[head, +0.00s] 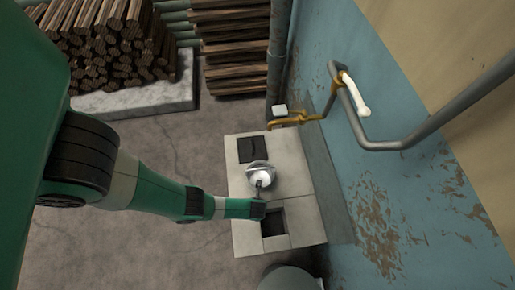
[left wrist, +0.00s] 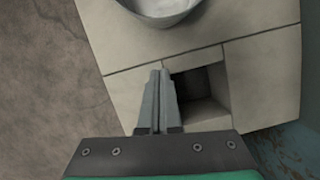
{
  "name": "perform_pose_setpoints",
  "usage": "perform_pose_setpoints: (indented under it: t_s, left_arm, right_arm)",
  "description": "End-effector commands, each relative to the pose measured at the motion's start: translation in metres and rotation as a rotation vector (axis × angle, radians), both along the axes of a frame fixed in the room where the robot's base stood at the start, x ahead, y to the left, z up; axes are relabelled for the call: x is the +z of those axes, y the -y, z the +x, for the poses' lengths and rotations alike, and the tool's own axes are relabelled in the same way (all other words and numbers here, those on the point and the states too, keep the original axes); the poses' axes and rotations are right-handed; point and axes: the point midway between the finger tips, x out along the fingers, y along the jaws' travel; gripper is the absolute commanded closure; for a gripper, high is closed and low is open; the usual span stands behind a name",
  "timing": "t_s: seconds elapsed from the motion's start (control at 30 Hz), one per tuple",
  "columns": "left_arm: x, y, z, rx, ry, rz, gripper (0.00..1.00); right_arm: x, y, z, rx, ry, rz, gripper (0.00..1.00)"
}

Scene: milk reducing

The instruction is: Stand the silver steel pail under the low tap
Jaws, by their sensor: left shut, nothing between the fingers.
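The silver steel pail (head: 262,170) stands on the pale tiled block, and its near rim shows at the top of the left wrist view (left wrist: 160,16). The brass tap (head: 292,120) comes out from the blue wall, its spout end near the dark square panel (head: 253,149) in the block. The pail is beside that panel, on its near side. My left gripper (head: 259,186) is shut and empty, its fingertips (left wrist: 158,75) pointing at the pail's near side. In the wrist view there is a gap between the tips and the pail. My right gripper is in neither view.
The tiled block (head: 242,185) has an open square hole (head: 272,222) on its near side. A grey bent rail (head: 372,144) with a white piece on it is fixed to the wall. Firewood stacks (head: 235,45) stand at the back. A grey round vessel (head: 290,279) is at the bottom edge.

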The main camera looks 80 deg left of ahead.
Motion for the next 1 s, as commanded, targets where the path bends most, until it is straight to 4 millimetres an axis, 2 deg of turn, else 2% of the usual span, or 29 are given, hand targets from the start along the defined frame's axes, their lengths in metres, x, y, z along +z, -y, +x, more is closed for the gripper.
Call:
perform_pose_setpoints:
  t_s: [0.03,0.47,0.53,0.7,1.0]
  left_arm:
    - [-0.015,-0.002,0.0,0.001,0.0,0.0,1.0]
    - [-0.1,-0.026,0.007,0.003,0.002,0.0,1.0]
    - [-0.089,-0.04,0.011,0.008,0.004,0.0,1.0]
    - [-0.087,-0.059,0.016,0.005,0.002,-0.001,1.0]
    - [-0.086,-0.064,0.017,0.0,0.001,0.0,1.0]
  right_arm:
    - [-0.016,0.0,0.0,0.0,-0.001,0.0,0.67]
    - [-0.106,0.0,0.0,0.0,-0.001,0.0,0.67]
    - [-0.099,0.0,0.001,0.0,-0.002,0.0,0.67]
    - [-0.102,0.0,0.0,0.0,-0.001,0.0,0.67]
    - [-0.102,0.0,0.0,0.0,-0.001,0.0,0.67]
